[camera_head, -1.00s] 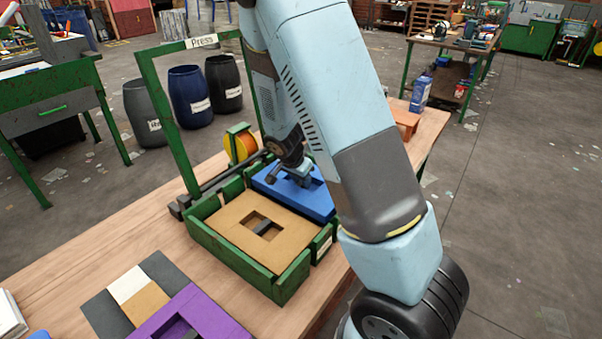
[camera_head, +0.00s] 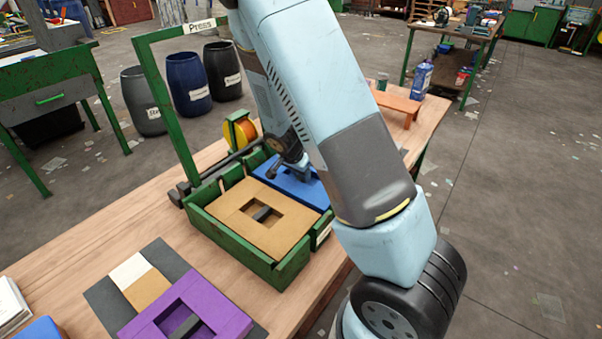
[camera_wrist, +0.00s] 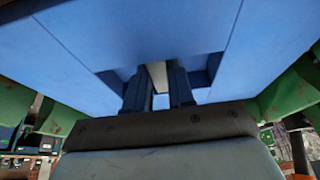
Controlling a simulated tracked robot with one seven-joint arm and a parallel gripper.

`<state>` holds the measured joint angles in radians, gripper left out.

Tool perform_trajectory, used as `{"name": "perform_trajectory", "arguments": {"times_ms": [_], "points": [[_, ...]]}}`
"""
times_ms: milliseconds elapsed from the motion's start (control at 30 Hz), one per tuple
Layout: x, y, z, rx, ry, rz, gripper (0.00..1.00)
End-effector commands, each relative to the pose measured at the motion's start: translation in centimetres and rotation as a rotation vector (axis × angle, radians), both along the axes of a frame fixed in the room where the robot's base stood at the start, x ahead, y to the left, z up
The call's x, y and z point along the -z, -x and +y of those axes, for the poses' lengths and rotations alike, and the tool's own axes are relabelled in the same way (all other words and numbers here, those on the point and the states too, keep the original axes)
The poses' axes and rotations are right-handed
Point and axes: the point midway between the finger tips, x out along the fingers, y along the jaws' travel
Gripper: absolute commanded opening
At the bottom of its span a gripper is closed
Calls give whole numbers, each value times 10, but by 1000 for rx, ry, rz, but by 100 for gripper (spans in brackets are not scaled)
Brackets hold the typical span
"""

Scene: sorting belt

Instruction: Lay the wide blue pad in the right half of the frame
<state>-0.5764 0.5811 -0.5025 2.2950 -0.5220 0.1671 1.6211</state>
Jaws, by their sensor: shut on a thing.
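The wide blue pad (camera_head: 312,198) is in or just over the right half of the green frame (camera_head: 236,248). My gripper (camera_head: 293,178) is shut on the pad at its middle cut-out. In the wrist view the blue pad (camera_wrist: 100,40) spreads wide, and my fingers (camera_wrist: 158,88) grip a pale bar inside the cut-out. Green frame walls (camera_wrist: 292,96) show at both sides there. I cannot tell whether the pad rests on the frame's floor. Its right end is hidden behind my arm in the head view. A tan pad (camera_head: 285,238) lies in the frame's left half.
A green press arch (camera_head: 157,105) stands behind the frame, with an orange spool (camera_head: 242,131) beside it. A purple pad (camera_head: 220,312) lies at the near left by a dark, white and tan mat (camera_head: 105,297). An orange stand (camera_head: 402,104) is at the far right.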

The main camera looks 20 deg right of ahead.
Motion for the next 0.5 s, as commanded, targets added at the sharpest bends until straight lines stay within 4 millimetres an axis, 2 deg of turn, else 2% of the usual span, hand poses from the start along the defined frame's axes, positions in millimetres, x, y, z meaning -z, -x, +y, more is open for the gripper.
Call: {"name": "perform_trajectory", "arguments": {"times_ms": [67, 100, 367, 500], "points": [[3, 0, 0, 0, 1, 1, 0], [2, 0, 0, 0, 0, 0, 27], [2, 0, 0, 0, 0, 0, 52], [2, 0, 0, -1, 0, 0, 53]]}}
